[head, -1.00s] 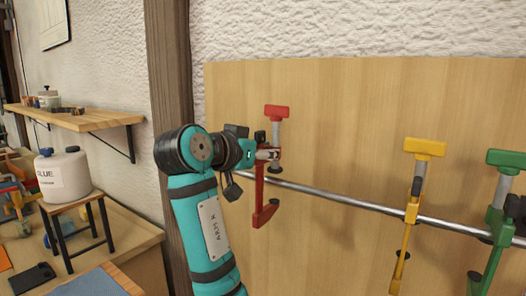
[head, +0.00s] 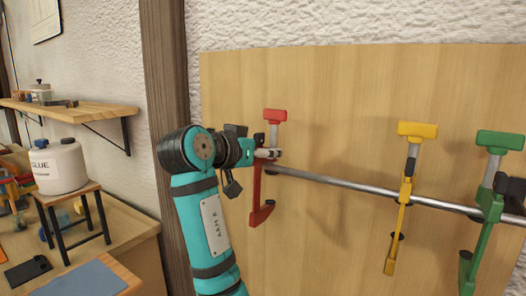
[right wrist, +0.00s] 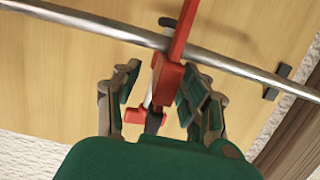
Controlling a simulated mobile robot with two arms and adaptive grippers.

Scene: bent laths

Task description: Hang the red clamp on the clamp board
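The red clamp (head: 257,190) is upright at the rail (head: 340,183) on the wooden clamp board (head: 330,100), left of the other clamps. My right gripper (head: 268,153) is at its upper part. In the right wrist view the clamp (right wrist: 166,78) lies between the two fingers of my right gripper (right wrist: 160,85). The fingers stand apart, with a gap beside the left one. The clamp's bar crosses the rail (right wrist: 235,66) there. Whether the clamp's weight rests on the rail is not clear. My left gripper is not in view.
A yellow clamp (head: 406,190) and a green clamp (head: 485,230) hang farther right on the rail. Bare rail lies between red and yellow. At left are a wall shelf (head: 85,112), a glue jar (head: 60,168) on a stool (head: 70,203) and a workbench (head: 135,240).

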